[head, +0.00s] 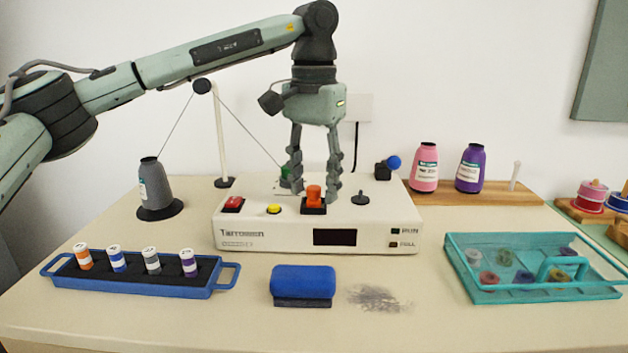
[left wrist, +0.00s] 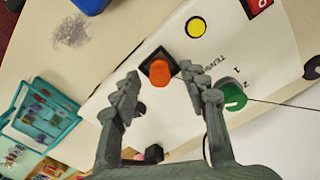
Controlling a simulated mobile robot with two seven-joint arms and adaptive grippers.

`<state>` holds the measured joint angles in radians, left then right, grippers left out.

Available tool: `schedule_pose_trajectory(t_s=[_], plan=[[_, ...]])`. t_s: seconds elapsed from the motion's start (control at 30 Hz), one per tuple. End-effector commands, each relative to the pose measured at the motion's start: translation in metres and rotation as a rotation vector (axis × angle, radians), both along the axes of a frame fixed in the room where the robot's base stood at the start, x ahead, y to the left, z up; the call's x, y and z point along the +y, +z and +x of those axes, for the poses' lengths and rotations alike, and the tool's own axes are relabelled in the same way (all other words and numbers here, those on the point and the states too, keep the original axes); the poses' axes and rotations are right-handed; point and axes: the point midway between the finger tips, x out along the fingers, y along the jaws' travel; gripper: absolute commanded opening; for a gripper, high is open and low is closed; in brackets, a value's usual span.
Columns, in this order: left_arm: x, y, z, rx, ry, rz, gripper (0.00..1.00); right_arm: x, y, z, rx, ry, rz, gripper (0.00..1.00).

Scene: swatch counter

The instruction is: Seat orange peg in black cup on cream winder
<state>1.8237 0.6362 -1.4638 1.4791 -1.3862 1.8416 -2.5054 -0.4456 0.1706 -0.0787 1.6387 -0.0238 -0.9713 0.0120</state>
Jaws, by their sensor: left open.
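The cream winder (head: 270,238) stands mid-counter. On its top, the black cup (head: 314,208) is a square holder near the front edge, and the orange peg (head: 314,193) stands in or on it, about upright. How deep the peg sits I cannot tell. My left gripper (head: 314,186) points down with its fingers open, one on each side of the peg, with gaps showing. My right gripper is not in view.
Red (head: 233,204) and yellow (head: 274,209) buttons and a green thread guide (head: 287,174) are close by on the winder. A grey cone (head: 154,185) feeds thread over a white post (head: 221,140). A blue spool rack (head: 140,283), blue pad (head: 302,282) and teal tray (head: 480,292) lie in front.

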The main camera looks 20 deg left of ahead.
Motion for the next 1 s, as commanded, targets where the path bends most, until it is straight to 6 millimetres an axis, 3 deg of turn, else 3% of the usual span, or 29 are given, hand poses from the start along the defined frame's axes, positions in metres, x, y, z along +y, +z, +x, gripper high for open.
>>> schedule_pose_trajectory(t_s=[0.27,0.7,1.0], plan=[[-0.001,0.013,0.001,-0.003,0.000,-0.001,0.44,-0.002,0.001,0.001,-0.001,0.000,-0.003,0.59],[0.000,0.100,0.000,-0.003,0.001,0.001,0.44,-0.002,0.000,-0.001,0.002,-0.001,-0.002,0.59],[0.000,0.120,0.000,0.000,0.000,0.001,0.44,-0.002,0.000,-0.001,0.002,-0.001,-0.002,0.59]])
